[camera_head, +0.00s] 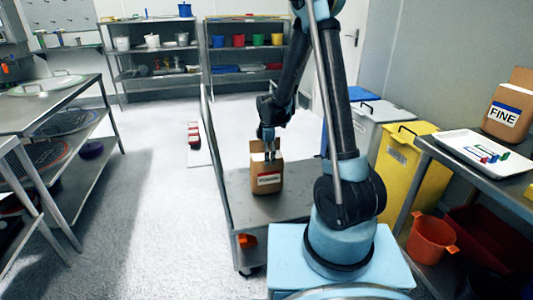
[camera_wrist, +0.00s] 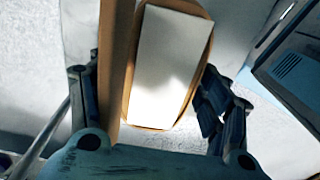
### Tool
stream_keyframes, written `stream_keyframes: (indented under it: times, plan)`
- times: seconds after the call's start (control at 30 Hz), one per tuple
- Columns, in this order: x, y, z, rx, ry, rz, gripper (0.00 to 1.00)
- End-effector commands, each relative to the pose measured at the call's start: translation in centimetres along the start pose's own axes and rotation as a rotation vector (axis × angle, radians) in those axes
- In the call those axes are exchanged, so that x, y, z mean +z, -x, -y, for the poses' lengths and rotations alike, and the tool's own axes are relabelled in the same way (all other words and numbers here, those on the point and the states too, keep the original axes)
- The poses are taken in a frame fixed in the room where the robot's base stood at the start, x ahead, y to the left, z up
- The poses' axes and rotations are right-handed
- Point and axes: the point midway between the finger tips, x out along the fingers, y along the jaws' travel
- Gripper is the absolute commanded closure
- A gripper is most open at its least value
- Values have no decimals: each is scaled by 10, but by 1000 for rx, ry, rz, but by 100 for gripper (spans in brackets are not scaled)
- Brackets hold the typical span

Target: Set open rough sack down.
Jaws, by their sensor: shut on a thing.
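The open rough sack (camera_head: 266,181) is a brown paper bag with a red-and-white label whose text is too small to read. It is upright over the grey cart top (camera_head: 304,204); I cannot tell if its base touches the cart. My gripper (camera_head: 268,146) reaches down from above and is shut on the sack's upper part. In the wrist view, the sack's brown rim (camera_wrist: 127,95) surrounds white powder (camera_wrist: 170,65), with a raised brown flap on the left. The fingers of my gripper (camera_wrist: 155,110) are on either side; their contact points are partly hidden.
A yellow bin (camera_head: 402,165) and a grey bin stand right of the cart. The right bench holds a white tray (camera_head: 476,151) and a sack labelled FINE (camera_head: 505,113). A metal table (camera_head: 50,103) stands left. Bare cart top shows beside the sack.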

Motion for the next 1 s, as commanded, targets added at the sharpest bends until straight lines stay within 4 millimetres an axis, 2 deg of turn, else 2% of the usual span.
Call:
stream_keyframes:
  times: [0.37, 0.4, 0.47, 1.0]
  plan:
    - [0, -2, 0, 0, 0, 0, 96]
    - [0, -3, 0, 0, 0, 0, 25]
    - [0, -2, 0, 0, 0, 0, 11]
    - [0, 3, 0, 0, 1, 0, 9]
